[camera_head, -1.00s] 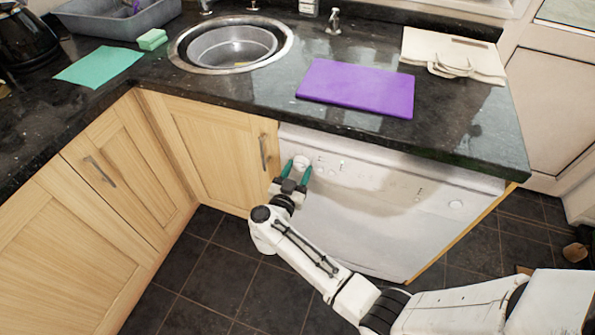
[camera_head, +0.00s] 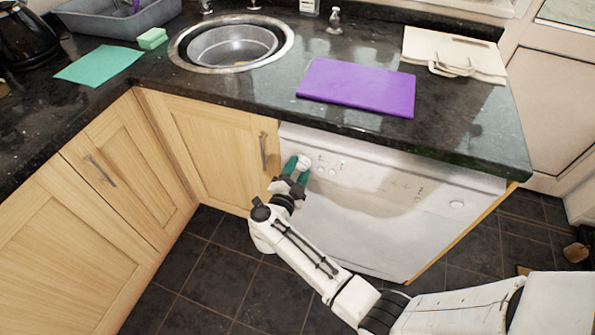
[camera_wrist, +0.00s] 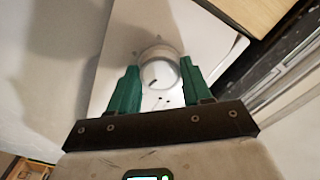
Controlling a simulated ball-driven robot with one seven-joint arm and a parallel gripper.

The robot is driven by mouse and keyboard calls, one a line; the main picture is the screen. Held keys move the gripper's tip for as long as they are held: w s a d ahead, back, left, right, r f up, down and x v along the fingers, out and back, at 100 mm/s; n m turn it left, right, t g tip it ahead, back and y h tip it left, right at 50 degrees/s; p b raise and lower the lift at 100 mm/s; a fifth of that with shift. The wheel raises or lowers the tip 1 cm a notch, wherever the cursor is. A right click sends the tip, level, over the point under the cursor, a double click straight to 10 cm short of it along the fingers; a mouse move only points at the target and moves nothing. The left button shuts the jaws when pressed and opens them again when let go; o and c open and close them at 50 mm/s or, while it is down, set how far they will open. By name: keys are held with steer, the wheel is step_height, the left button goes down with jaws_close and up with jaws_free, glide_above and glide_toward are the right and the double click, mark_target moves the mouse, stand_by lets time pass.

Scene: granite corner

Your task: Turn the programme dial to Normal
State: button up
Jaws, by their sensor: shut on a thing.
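The white dishwasher (camera_head: 375,200) stands under the counter, and its round programme dial (camera_head: 303,160) is at the left end of the front panel. In the wrist view the dial (camera_wrist: 159,74) is a pale knob with a dark pointer mark toward its lower left. My gripper (camera_head: 297,164) is at the panel with its green fingers on either side of the dial. In the wrist view my gripper (camera_wrist: 157,72) is shut on the dial, one finger at each side. The label for Normal cannot be read in either view.
A wooden cupboard door (camera_head: 215,155) with a metal handle is just left of the dishwasher. The dark counter edge overhangs above the panel. On the counter lie a purple board (camera_head: 357,87), a pale bag (camera_head: 455,55) and a green cloth (camera_head: 98,66). The tiled floor in front is open.

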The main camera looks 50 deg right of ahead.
steer(key=m+b, duration=0.1)
steer(key=m, duration=0.2)
steer(key=shift+f+m, duration=0.1)
steer(key=shift+m, duration=0.3)
steer(key=m+b, duration=0.1)
steer(key=m, duration=0.2)
steer(key=shift+m, duration=0.3)
steer(key=m+b, duration=0.2)
steer(key=m, duration=0.2)
steer(key=shift+m+b, duration=0.45)
steer(key=shift+m, duration=0.85)
steer(key=o, duration=1)
steer(key=shift+o, duration=0.2)
